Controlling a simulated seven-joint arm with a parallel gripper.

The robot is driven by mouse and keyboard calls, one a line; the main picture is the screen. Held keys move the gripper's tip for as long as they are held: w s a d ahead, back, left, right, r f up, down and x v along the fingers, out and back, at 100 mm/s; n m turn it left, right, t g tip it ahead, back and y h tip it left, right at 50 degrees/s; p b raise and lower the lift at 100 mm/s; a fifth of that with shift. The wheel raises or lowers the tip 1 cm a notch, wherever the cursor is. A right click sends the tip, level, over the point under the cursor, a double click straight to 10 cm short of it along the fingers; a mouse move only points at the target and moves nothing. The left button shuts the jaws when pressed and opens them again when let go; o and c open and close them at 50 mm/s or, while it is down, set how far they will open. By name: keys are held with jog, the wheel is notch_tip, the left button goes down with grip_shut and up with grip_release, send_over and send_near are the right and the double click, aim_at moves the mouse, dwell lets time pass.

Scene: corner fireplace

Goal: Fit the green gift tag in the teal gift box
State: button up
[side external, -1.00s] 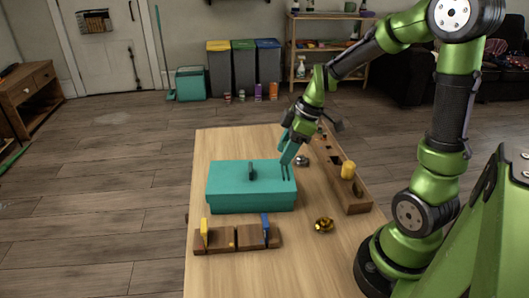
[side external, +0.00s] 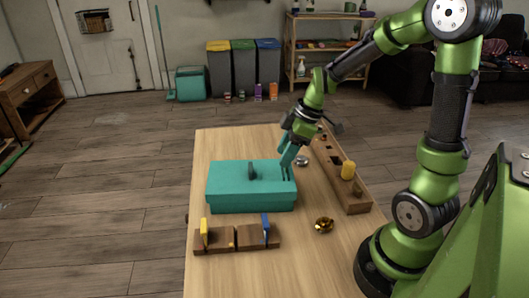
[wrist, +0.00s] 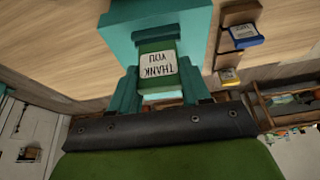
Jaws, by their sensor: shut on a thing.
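In the wrist view the box (wrist: 197,22) lies beyond my fingertips. My gripper (side external: 286,164) points down at the right end of the box top. It is shut on the green gift tag (wrist: 155,47), which has a white "THANK YOU" label and sits between my teal fingers in the wrist view. In the side view the tag cannot be made out against the fingers. Whether its far edge is inside the box top is hidden.
A wooden rack (side external: 220,243) with a yellow tag (side external: 204,232) and a blue tag (side external: 265,231) stands in front of the box. A long wooden block (side external: 352,196) with a yellow cylinder (side external: 348,170) lies right. A gold object (side external: 324,225) and a silver one (side external: 302,161) lie between.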

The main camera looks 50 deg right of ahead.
jog(key=shift+f, duration=1)
dwell(0.5)
jog(key=o, duration=1)
jog(key=v, duration=1.7)
jog(key=s+a+m+t, duration=0.1)
jog(key=s+a+m, duration=0.1)
jog(key=a+m, duration=0.4)
jog(key=s+a+f+m+t, duration=0.1)
jog(key=s+a+m+t, duration=0.1)
jog(key=a+m, duration=0.3)
jog(key=a, duration=0.3)
jog(key=shift+s+a+f+m+t+h, duration=0.3)
jog(key=shift+a+f+m+h, duration=0.05)
jog(key=shift+a+m+h, duration=0.05)
